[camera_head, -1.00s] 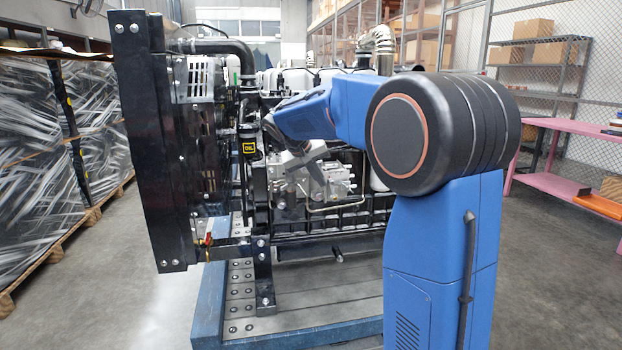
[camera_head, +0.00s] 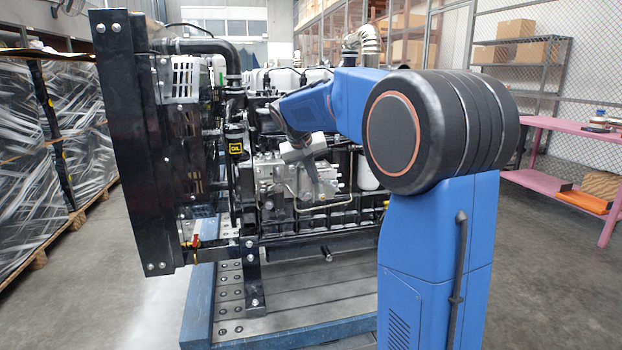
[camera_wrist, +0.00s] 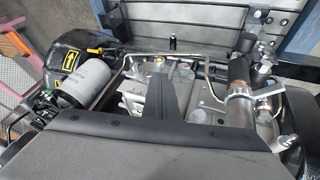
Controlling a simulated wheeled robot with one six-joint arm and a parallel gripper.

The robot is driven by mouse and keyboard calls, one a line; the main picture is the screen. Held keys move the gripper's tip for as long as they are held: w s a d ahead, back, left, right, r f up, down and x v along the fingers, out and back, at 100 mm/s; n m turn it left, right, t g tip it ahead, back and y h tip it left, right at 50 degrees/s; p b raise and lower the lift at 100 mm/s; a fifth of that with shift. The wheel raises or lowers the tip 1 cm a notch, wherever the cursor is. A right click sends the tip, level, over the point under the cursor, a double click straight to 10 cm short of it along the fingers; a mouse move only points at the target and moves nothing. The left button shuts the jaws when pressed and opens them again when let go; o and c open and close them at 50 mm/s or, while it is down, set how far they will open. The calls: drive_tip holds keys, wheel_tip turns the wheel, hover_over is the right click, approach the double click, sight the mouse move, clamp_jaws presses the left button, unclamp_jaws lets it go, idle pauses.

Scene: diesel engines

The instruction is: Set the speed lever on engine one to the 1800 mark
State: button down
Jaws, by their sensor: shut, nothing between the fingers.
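Engine one (camera_head: 345,215), a dark diesel engine with a black radiator at its left end, stands on a blue-edged stand. A silver fuel pump block (camera_head: 262,182) with thin pipes sits on its side; it also shows in the wrist view (camera_wrist: 135,98). I cannot make out the speed lever or the 1800 mark in either view. My gripper (camera_head: 312,178) hangs by the right part of the pump, pointing down. In the wrist view, my gripper's dark fingers (camera_wrist: 176,75) are together over the pump area, with nothing between them. Whether they touch anything is unclear.
A white filter (camera_wrist: 87,80) and a pipe with a dark hose (camera_wrist: 240,85) flank the fingers in the wrist view. A pink table (camera_head: 560,185) stands right. Wrapped pallets (camera_head: 30,170) stand left.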

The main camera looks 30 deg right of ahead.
drive_tip(key=shift+s+d+r+m+t+y, duration=0.15)
drive_tip(key=shift+s+d+y, duration=0.05)
drive_tip(key=shift+d+y, duration=0.4)
drive_tip(key=shift+s+d+r+m+t+y, duration=0.15)
drive_tip(key=shift+d+y, duration=0.35)
drive_tip(key=shift+y, duration=0.1)
drive_tip(key=shift+s+d, duration=0.15)
drive_tip(key=shift+d, duration=0.4)
drive_tip(key=shift+r, duration=0.15)
drive_tip(key=shift+a+r, duration=0.15)
drive_tip(key=shift+a, duration=0.15)
drive_tip(key=w+a+v, duration=0.1)
drive_tip(key=v, duration=1)
drive_tip(key=shift+a+r, duration=0.15)
drive_tip(key=shift+r, duration=0.2)
drive_tip(key=shift+s, duration=0.1)
